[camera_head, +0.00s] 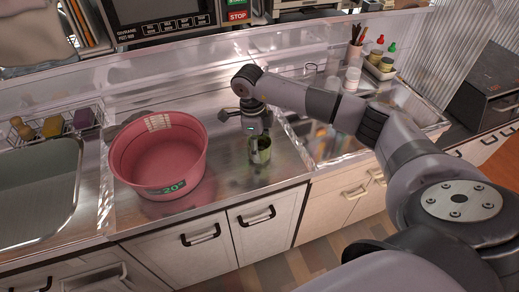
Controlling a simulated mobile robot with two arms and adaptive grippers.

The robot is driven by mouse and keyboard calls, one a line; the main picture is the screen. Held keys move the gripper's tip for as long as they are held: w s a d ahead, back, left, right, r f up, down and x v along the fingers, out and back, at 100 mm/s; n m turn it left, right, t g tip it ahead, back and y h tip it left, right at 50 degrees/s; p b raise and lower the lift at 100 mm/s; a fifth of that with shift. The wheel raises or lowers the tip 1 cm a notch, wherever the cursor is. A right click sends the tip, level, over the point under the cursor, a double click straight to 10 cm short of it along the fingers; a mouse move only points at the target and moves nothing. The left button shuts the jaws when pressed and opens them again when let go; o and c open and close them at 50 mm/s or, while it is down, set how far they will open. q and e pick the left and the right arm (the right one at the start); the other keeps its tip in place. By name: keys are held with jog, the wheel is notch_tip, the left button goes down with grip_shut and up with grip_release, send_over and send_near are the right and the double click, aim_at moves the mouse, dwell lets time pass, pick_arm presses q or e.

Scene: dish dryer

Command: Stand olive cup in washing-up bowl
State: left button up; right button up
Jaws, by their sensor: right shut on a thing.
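The olive cup (260,152) is upright at or just above the steel counter, to the right of the bowl; I cannot tell whether its base touches. My right gripper (256,137) points down at the cup's top and is shut on the cup, its fingertips partly hidden by the wall of the cup. The pink washing-up bowl (160,170) stands on the counter left of the cup, with a gap between them. The inside that shows is empty. My left gripper is not in view.
A sink (38,192) lies at the far left, with a wire rack (48,128) of sponges behind it. A microwave (160,18) stands behind the bowl. Bottles and jars (380,58) stand at the back right. The counter's front edge is close to the bowl and cup.

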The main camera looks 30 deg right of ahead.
jog(key=shift+c, duration=1.3)
jog(key=shift+r, duration=0.15)
